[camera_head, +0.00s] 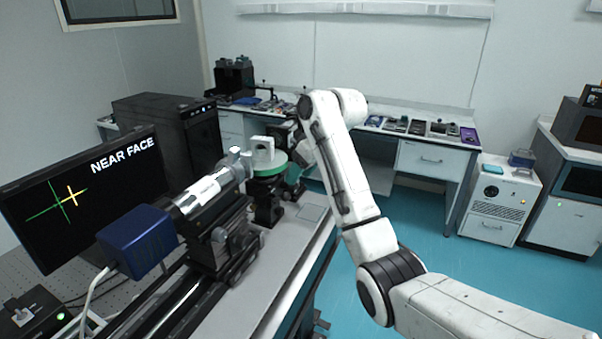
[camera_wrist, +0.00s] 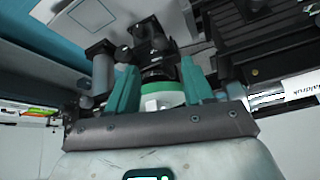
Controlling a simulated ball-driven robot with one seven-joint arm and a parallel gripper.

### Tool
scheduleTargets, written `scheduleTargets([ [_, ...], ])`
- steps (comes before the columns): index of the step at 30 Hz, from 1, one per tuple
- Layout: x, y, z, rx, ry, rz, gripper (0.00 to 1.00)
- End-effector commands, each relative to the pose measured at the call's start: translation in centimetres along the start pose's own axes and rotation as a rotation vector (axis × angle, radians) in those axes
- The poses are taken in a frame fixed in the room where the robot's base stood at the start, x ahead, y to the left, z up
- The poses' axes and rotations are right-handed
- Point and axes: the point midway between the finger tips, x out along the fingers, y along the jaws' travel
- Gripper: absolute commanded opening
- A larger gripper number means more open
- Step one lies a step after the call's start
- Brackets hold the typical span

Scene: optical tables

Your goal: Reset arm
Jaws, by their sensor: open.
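My white arm (camera_head: 345,180) reaches from the lower right up and over to the optical bench. In the wrist view my gripper (camera_wrist: 159,72) shows two teal fingers spread apart. A round piece with a green rim and pale top (camera_wrist: 163,100) appears between and beyond them; I cannot tell whether the fingers touch it. In the head view the gripper end is small and partly hidden behind the arm, beside a green-rimmed stage (camera_head: 267,168) with a white block (camera_head: 262,149) on it. I see nothing held clear of the stage.
A silver-white tube instrument (camera_head: 205,190) on a black rail stands left of the stage. A monitor (camera_head: 85,195) reads "NEAR FACE", with a blue box (camera_head: 138,240) in front. A bench with drawers (camera_head: 430,160) stands behind. The teal floor (camera_head: 420,225) at right is clear.

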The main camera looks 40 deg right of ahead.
Motion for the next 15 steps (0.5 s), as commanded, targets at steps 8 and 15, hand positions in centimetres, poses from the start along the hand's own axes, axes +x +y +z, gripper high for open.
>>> scheduleTargets([
  [8, 0.03, 0.00, -0.01, 0.000, 0.000, 0.000, 0.52],
  [15, 0.50, -0.36, 0.24, 0.000, -0.001, -0.003, 0.52],
])
